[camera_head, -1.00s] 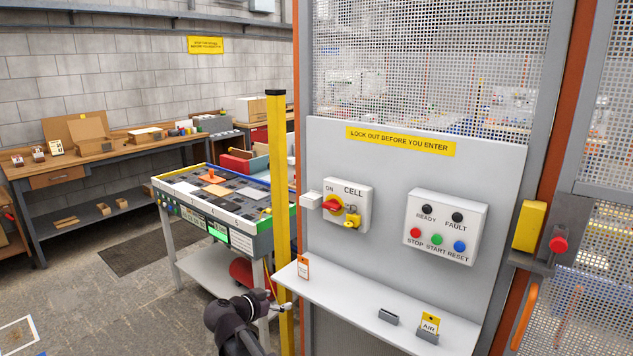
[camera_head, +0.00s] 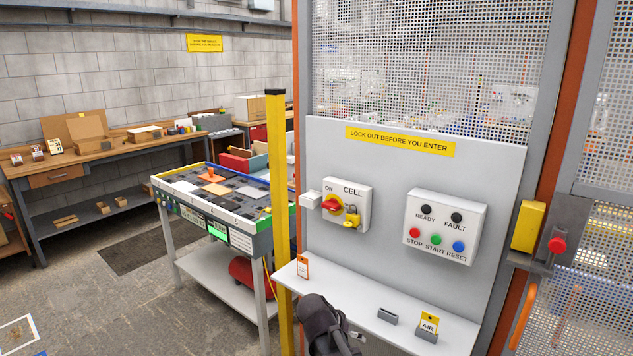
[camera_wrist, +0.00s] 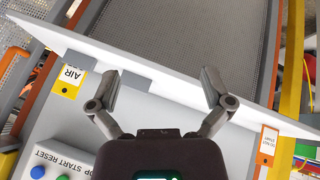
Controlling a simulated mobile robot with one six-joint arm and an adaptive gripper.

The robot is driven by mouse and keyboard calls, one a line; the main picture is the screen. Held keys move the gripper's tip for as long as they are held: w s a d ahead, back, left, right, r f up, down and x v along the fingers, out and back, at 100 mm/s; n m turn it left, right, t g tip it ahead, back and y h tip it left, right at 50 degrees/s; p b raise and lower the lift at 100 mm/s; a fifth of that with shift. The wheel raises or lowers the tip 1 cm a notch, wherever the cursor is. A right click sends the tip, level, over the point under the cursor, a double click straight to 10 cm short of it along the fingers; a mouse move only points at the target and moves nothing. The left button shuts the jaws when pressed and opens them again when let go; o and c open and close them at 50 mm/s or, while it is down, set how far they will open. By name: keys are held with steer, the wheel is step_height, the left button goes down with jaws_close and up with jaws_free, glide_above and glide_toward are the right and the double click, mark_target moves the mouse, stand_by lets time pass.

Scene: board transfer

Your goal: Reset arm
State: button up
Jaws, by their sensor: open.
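My gripper (camera_wrist: 160,85) is open in the wrist view, its two fingers spread apart with nothing between them. The fingers show against the white shelf (camera_wrist: 180,92) of the panel; whether they touch it I cannot tell. In the head view my dark wrist (camera_head: 322,325) is at the bottom centre, in front of the shelf's left part, and the fingers are mostly out of sight there. The panel above carries a box with READY, FAULT, STOP, START and RESET (camera_head: 445,228) and a CELL switch box (camera_head: 347,203) with a red knob and a yellow padlock.
On the shelf stand an orange-edged tag (camera_head: 303,267), an empty grey holder (camera_head: 387,317) and a yellow AIR tag (camera_head: 429,322) in a holder. A yellow post (camera_head: 279,210) rises left of the panel. A board table (camera_head: 187,207) stands behind it. Open floor lies left.

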steer(key=s+d+f+n+g+y, duration=0.2)
steer(key=s+d+n+g+y, duration=0.1)
steer(key=s+d, duration=0.5)
steer(key=shift+s+d+f+n+y+p, duration=0.35)
steer(key=shift+s+n+y, duration=0.25)
steer(key=shift+s+y, duration=0.75)
